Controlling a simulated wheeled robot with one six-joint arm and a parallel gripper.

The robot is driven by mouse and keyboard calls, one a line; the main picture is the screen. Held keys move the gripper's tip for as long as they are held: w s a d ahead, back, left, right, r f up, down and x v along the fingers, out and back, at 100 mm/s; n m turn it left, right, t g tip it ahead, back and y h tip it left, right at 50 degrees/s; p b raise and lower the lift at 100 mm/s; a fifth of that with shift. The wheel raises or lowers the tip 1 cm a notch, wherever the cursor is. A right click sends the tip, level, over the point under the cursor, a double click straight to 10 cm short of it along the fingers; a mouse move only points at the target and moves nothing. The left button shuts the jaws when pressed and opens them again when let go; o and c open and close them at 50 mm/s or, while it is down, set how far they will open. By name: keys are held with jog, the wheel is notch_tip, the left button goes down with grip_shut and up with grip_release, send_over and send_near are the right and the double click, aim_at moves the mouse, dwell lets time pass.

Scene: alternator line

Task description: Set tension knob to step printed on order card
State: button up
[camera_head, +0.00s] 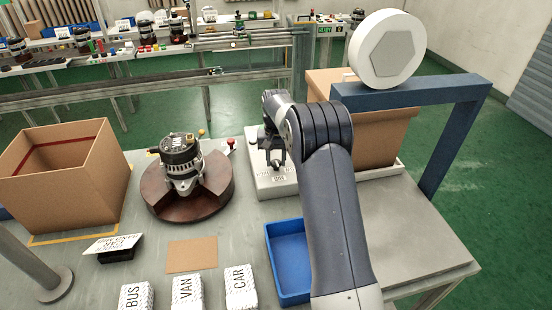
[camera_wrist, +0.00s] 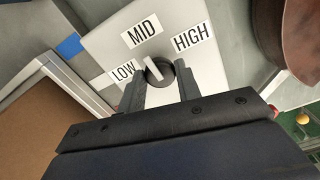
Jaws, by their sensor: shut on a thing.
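The tension knob (camera_wrist: 159,70) is a dark round knob with a white pointer, on a pale panel (camera_wrist: 105,42) with labels LOW (camera_wrist: 122,71), MID (camera_wrist: 142,33) and HIGH (camera_wrist: 193,37). The pointer aims up-left, roughly at MID and slightly to its LOW side. My gripper (camera_wrist: 160,82) is shut on the knob, one finger on each side. In the head view my gripper (camera_head: 273,158) is over the pale control box (camera_head: 278,187), and hides the knob. The order card (camera_head: 113,243) leans on a black stand at left; its print is too small to read surely.
An alternator (camera_head: 181,163) sits on a round brown base (camera_head: 160,208). White stacks marked BUS, VAN and CAR (camera_head: 240,288) and a blue tray (camera_head: 284,262) are in front.

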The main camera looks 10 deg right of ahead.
aim_at(276, 162)
jog(key=shift+m, duration=0.4)
jog(key=o, duration=1)
notch_tip(276, 162, up, 11)
jog(key=shift+f+b, duration=0.1)
jog(key=shift+b, duration=0.5)
notch_tip(276, 162, down, 11)
jog(key=shift+r+p, duration=0.1)
jog(key=shift+p, duration=0.55)
